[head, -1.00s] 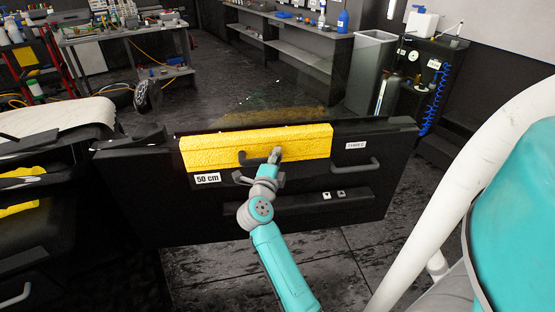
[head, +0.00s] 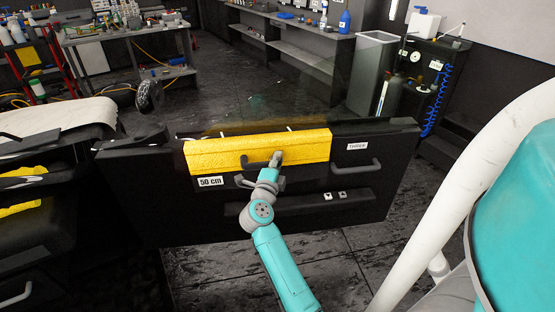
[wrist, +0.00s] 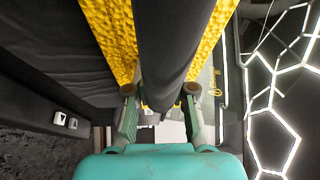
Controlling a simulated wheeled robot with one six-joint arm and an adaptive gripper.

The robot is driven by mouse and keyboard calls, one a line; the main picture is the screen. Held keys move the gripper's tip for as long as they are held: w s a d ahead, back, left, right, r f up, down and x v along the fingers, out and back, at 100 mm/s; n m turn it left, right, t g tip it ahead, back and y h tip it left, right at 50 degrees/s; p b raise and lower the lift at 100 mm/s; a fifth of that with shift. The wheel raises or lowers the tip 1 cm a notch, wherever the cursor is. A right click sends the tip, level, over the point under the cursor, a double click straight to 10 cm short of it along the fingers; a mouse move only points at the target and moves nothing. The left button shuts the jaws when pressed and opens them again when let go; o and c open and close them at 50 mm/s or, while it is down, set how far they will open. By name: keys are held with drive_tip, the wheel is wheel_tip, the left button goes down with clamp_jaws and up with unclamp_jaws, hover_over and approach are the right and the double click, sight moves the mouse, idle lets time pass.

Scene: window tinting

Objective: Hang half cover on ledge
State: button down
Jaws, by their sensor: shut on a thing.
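The half cover (head: 225,158) is a long yellow textured bar with a black handle (head: 250,161). In the head view it lies along the top front edge of a black panel (head: 120,170), which looks like the ledge. My gripper (head: 278,157) is shut on the handle near the cover's middle. In the wrist view, the dark handle (wrist: 168,40) passes between my gripper's fingers (wrist: 160,95), with yellow cover surface on both sides. The cover hides part of the panel edge, so I cannot tell whether it rests on it.
Dark drawers with white sheeting (head: 60,118) stand at the left. A grey bin (head: 372,70) and cluttered benches stand behind. Floor is open between.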

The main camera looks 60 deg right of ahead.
drive_tip(key=c, duration=0.9)
unclamp_jaws()
drive_tip(key=v, duration=1.2)
